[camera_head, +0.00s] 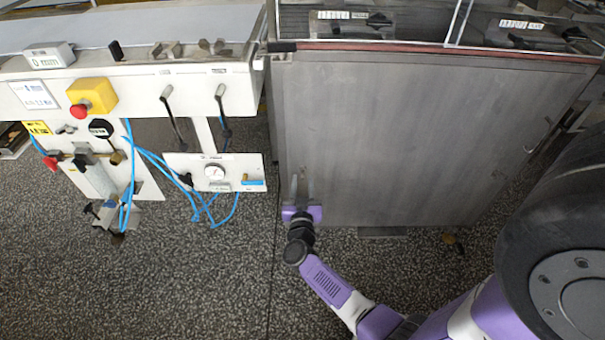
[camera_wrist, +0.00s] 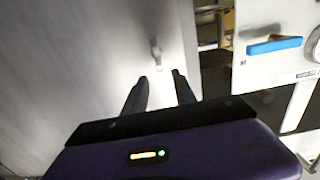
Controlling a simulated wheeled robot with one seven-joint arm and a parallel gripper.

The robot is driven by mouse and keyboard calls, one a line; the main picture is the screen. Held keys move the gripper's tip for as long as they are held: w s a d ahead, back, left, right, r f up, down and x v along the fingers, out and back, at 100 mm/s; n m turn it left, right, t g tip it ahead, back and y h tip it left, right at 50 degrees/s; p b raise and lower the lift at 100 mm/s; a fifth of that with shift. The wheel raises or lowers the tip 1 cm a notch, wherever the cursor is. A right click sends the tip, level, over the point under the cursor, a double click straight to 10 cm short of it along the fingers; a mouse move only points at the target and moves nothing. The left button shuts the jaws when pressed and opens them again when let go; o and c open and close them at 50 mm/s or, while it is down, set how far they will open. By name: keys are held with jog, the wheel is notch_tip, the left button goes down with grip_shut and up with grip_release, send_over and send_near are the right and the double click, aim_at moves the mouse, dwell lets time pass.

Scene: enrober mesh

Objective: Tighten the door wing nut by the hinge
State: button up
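The grey door panel (camera_head: 420,135) of the enrober fills the middle of the head view. A small metal fitting, which looks like the wing nut (camera_wrist: 156,52), sticks out near the door's edge in the wrist view. It is too small to tell its wing angle. My gripper (camera_head: 303,182) is in front of the door's lower left corner, fingers pointing at the panel. In the wrist view my gripper (camera_wrist: 160,76) is open, with a gap between its two dark fingers. The nut lies beyond the fingertips, roughly in line with the gap, and nothing is held.
A white control panel (camera_head: 120,95) with a yellow emergency-stop box (camera_head: 92,97) stands to the left. A gauge plate (camera_head: 215,172) with blue hoses is just left of my gripper. A blue handle (camera_wrist: 274,45) shows close by in the wrist view. Open speckled floor (camera_head: 200,285) lies in front.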

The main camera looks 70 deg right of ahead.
aim_at(303, 170)
jog(key=b+x, duration=0.1)
jog(key=x, duration=0.4)
grip_shut()
